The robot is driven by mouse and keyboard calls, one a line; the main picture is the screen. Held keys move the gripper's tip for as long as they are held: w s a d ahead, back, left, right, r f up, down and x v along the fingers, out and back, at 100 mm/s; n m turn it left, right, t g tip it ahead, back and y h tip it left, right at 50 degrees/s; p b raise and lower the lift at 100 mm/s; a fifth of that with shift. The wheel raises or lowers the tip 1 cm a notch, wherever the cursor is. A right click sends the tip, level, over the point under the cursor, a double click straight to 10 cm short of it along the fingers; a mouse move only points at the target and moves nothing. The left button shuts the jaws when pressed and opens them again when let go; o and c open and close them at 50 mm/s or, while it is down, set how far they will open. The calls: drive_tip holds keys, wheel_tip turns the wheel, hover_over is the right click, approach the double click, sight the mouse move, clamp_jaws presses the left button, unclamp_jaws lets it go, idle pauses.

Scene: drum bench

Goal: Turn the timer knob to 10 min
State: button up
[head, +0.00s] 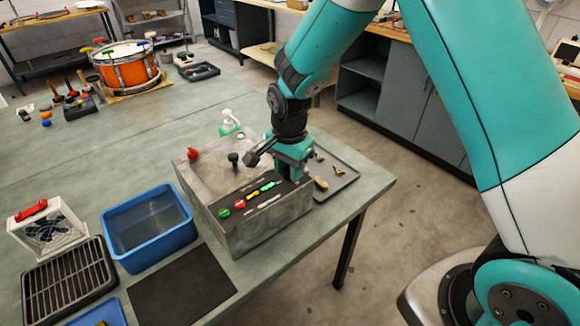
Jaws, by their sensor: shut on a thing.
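A grey metal control box (265,236) stands near the table's right corner. Its dark sloped panel carries a green button (224,212), a red button (239,204) and yellow and green indicators (262,190). My gripper (291,176) reaches down onto the right end of this panel, with its teal jaws closed. The timer knob is hidden behind the jaws, where they are shut on it. Its pointer and the scale marks cannot be read from here.
A black knob (234,158) and a red knob (193,153) stick up from the box top. A dark tray with small parts (342,172) lies right of the box. Left are a blue bin (150,262), a fan (48,232) and an orange drum (127,72).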

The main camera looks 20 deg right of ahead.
drive_tip(key=shift+w+r+m, duration=0.15)
drive_tip(key=shift+w+m, duration=0.05)
drive_tip(key=shift+m, duration=1.4)
drive_tip(key=o, duration=0.9)
drive_tip(key=shift+s, duration=0.1)
wheel_tip(320, 180, up, 17)
drive_tip(key=shift+r+b, duration=0.15)
drive_tip(key=shift+b, duration=0.85)
drive_tip(key=s+a+n+y, duration=0.1)
drive_tip(key=s+n, duration=0.6)
drive_tip(key=s, duration=0.1)
drive_tip(key=s+a+n+y, duration=0.1)
drive_tip(key=s+a+n, duration=0.1)
drive_tip(key=s+n, duration=0.5)
drive_tip(key=s+a+n+y, duration=0.1)
drive_tip(key=s+n+y, duration=0.1)
drive_tip(key=s+n, duration=0.6)
drive_tip(key=shift+s+a+r, duration=0.1)
drive_tip(key=shift+s, duration=0.4)
drive_tip(key=shift+s+a+r, duration=0.1)
drive_tip(key=shift+s, duration=0.35)
